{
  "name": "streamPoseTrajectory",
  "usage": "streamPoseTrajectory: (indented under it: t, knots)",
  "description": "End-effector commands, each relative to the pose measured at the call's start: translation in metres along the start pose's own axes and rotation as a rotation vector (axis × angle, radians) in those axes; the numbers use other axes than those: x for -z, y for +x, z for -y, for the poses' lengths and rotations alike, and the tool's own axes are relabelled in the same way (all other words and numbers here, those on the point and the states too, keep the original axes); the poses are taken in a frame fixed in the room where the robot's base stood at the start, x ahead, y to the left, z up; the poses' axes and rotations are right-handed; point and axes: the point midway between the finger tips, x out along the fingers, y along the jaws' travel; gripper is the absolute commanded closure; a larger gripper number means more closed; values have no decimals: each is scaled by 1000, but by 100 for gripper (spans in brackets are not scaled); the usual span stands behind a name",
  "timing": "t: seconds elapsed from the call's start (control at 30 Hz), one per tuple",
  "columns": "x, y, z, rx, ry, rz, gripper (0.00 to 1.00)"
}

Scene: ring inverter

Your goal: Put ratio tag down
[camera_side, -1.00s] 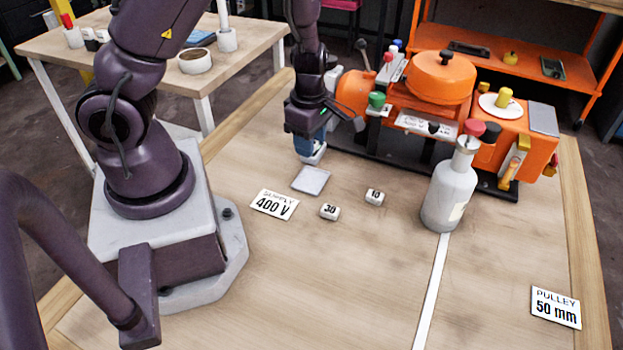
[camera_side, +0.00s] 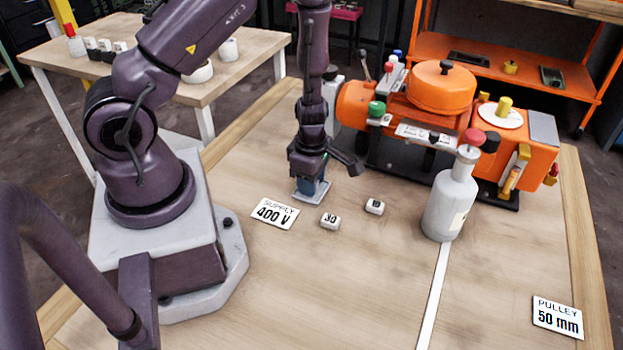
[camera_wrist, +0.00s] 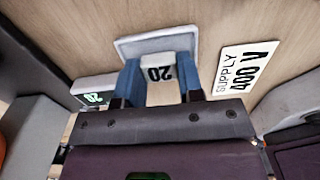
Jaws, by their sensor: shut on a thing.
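A small white ratio tag marked 20 (camera_wrist: 160,73) is between the blue fingers of my gripper (camera_side: 311,188) in the wrist view. My gripper is shut on it. The tag sits over a pale square tray (camera_wrist: 128,46), near its middle. I cannot tell whether the tag touches the tray. In the side view my gripper stands upright over the same tray (camera_side: 301,194), and the fingers hide the tag there. Two other tags, 30 (camera_side: 330,221) and 10 (camera_side: 375,206), lie on the table to the right of the tray.
A SUPPLY 400 V card (camera_side: 274,213) lies left of the tray. The orange machine (camera_side: 440,95) stands behind on a dark base. A grey bottle with a red cap (camera_side: 450,200) stands right. A PULLEY 50 mm card (camera_side: 557,317) lies at front right.

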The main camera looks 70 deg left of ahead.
Motion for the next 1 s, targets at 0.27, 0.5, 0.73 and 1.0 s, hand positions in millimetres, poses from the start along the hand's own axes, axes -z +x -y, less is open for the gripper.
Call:
streamPoseTrajectory:
  t: [0.27,0.5,0.73,1.0]
  knots:
    - [0,2,0,0,0,0,40]
    - [0,-1,0,-1,2,1,40]
    - [-2,-32,0,-5,5,2,40]
    - [-2,-88,0,-4,5,4,40]
